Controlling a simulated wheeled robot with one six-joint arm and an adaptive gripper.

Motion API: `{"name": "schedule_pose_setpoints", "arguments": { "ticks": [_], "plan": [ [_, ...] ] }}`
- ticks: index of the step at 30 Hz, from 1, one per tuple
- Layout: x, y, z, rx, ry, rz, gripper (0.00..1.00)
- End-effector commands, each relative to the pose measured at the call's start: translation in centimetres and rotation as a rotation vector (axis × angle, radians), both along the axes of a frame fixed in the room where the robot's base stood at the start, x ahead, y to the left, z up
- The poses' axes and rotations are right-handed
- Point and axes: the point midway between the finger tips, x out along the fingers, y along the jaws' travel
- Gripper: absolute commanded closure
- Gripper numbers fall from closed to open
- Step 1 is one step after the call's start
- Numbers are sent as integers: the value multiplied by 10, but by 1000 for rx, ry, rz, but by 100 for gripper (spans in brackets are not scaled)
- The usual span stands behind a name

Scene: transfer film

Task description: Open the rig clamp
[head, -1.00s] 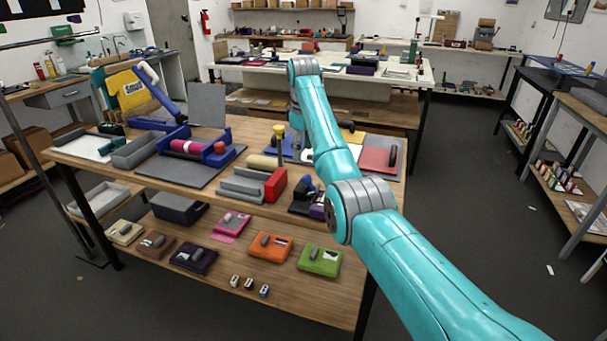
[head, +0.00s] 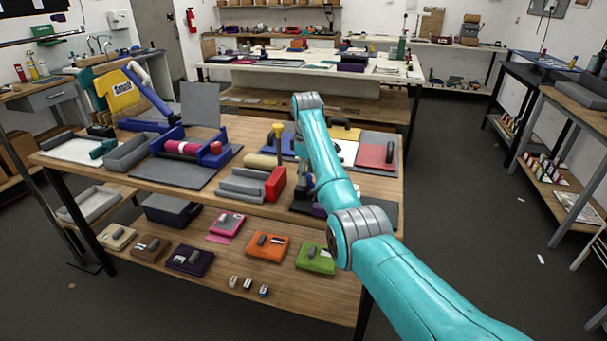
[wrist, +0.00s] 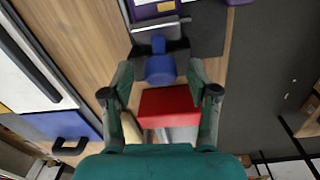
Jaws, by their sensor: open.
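In the wrist view a blue rounded knob (wrist: 160,68) with a short stem stands on a dark base with a grey bar (wrist: 158,28). I cannot tell for certain that this is the rig clamp. My gripper (wrist: 158,76) is open, its two fingers spread on either side of the knob. I see no contact between fingers and knob. A purple piece (wrist: 150,9) lies beyond the grey bar. A red block (wrist: 168,104) shows between the fingers, nearer the palm. In the head view my arm hides the gripper and most of the knob's place.
In the head view the red block (head: 275,184) adjoins a grey channel (head: 240,186). A blue frame with a pink roll (head: 182,148) stands further left. A yellow-topped post (head: 278,140) rises behind the block. The lower shelf (head: 300,293) holds several coloured pads.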

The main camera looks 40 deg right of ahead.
Motion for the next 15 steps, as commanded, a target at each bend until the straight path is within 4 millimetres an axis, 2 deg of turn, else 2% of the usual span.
{"name": "schedule_pose_setpoints", "arguments": {
  "ticks": [8,11,15],
  "plan": [
    [0,-1,-1,0,0,0,40],
    [0,0,-1,0,0,0,63],
    [0,0,-1,0,0,0,98]
  ]
}}
